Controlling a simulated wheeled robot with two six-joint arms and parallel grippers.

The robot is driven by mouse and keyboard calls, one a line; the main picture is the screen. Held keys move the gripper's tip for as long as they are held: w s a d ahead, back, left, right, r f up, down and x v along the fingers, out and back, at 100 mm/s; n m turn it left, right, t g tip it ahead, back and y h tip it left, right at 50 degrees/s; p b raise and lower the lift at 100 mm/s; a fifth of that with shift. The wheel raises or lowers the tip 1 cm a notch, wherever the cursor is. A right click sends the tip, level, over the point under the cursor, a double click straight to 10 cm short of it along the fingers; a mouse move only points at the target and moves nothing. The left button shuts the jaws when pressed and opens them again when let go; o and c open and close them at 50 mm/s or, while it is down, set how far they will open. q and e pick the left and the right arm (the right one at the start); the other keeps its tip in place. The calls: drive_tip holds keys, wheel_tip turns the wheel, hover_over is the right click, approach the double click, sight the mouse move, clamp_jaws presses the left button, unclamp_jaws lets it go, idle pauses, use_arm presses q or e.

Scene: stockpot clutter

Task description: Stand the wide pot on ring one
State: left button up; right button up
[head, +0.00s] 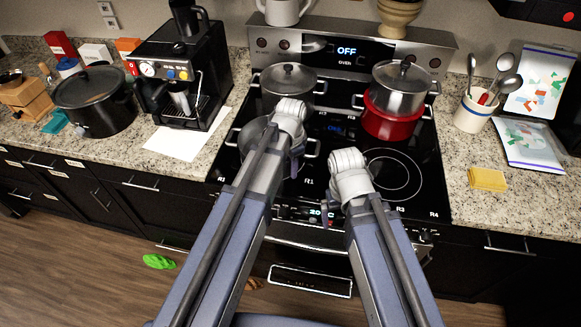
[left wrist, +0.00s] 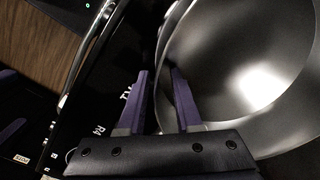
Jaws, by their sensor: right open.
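A wide, lidless steel pot (head: 252,134) stands at the front left of the cooktop, partly hidden behind my left arm. In the left wrist view its shiny inside (left wrist: 245,75) fills the right side. My left gripper (head: 296,165) is at the pot's right side, by its handle. In the left wrist view the left gripper's fingers (left wrist: 160,95) stand a little apart at the pot's near edge; whether they press on it I cannot tell. My right gripper (head: 328,212) is open and empty over the cooktop's front edge. The label R1 (head: 308,181) shows between the arms.
A lidded steel pot (head: 288,82) stands at the back left. Another lidded steel pot (head: 398,88) sits on a red pot (head: 384,121) at the back right. The front-right ring (head: 392,175) is bare. A black pot (head: 95,102) and coffee machine (head: 180,75) stand left.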

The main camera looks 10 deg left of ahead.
use_arm(q)
drive_tip(key=shift+o, duration=0.4)
drive_tip(key=shift+r, duration=0.1)
wheel_tip(320, 180, up, 12)
drive_tip(key=p, duration=1.2)
drive_tip(key=shift+r, duration=0.1)
drive_tip(key=s+d+n, duration=0.2)
drive_tip(key=s+n, duration=0.1)
drive_tip(key=s, duration=0.4)
drive_tip(key=s+d+n+y, duration=0.1)
drive_tip(key=s+d+n, duration=0.1)
drive_tip(key=s, duration=0.6)
drive_tip(key=shift+s+d+n, duration=0.15)
drive_tip(key=shift+d+n, duration=0.15)
drive_tip(key=shift+n, duration=0.1)
wheel_tip(320, 180, down, 9)
drive_tip(key=b, duration=0.8)
drive_tip(key=shift+r, duration=0.1)
